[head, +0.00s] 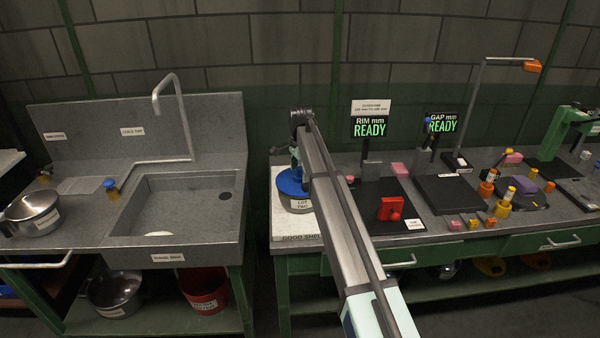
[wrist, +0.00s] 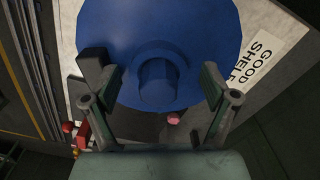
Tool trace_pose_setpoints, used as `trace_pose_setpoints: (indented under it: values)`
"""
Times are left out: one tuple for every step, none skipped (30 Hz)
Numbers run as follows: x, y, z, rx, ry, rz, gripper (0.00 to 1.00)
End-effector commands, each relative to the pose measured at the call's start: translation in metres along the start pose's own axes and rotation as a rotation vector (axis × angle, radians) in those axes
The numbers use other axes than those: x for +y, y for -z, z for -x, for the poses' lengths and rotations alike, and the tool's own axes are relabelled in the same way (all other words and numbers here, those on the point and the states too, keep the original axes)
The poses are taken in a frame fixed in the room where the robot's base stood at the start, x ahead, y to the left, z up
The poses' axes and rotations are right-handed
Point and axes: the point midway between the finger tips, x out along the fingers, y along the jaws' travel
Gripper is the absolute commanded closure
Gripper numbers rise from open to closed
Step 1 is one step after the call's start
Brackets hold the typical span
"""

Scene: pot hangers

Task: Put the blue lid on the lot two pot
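The blue lid (head: 289,184) lies on top of the pot labelled "LOT TWO" (head: 300,205) on the "GOOD SHELF" board. My arm covers part of both in the head view. In the wrist view the lid (wrist: 195,30) is a large blue disc with a round knob (wrist: 158,82) facing me, and it hides the pot. My gripper (wrist: 160,77) is open above the lid, its two fingers apart on either side of the knob. I see gaps between the fingers and the knob. How evenly the lid sits on the rim cannot be told.
The pale "GOOD SHELF" board (head: 292,228) bears the pot at the bench's left end. A red block (head: 391,208), black plates (head: 449,193) and several small coloured parts lie to the right. A sink (head: 185,205) and a steel pot (head: 33,212) are left, across a gap.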

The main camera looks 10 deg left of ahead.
Motion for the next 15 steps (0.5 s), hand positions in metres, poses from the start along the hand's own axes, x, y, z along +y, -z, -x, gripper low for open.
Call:
trace_pose_setpoints:
  values:
    - [0.000, 0.000, 0.000, 0.000, 0.000, 0.000, 0.14]
    - [0.000, 0.000, 0.000, 0.000, 0.000, 0.000, 0.14]
    - [0.000, 0.000, 0.000, 0.000, 0.000, 0.000, 0.14]
    - [0.000, 0.000, 0.001, 0.000, 0.000, 0.000, 0.14]
    - [0.000, 0.000, 0.001, 0.000, 0.000, 0.000, 0.14]
    - [0.000, 0.000, 0.003, 0.000, 0.000, 0.000, 0.14]
    - [0.000, 0.000, 0.004, 0.000, 0.000, 0.000, 0.14]
    - [0.000, 0.000, 0.006, 0.000, 0.001, 0.000, 0.14]
    - [-0.001, 0.000, 0.010, 0.001, 0.001, 0.000, 0.14]
    - [-0.001, 0.000, 0.014, 0.001, 0.001, 0.000, 0.14]
    - [-0.001, 0.000, 0.018, 0.001, 0.001, 0.000, 0.14]
    - [-0.001, 0.000, 0.023, 0.001, 0.001, 0.000, 0.14]
    - [-0.001, 0.000, 0.028, 0.001, 0.002, 0.000, 0.14]
    - [-0.001, 0.000, 0.034, 0.001, 0.003, 0.000, 0.14]
    - [-0.001, 0.001, 0.042, 0.001, 0.002, 0.000, 0.14]
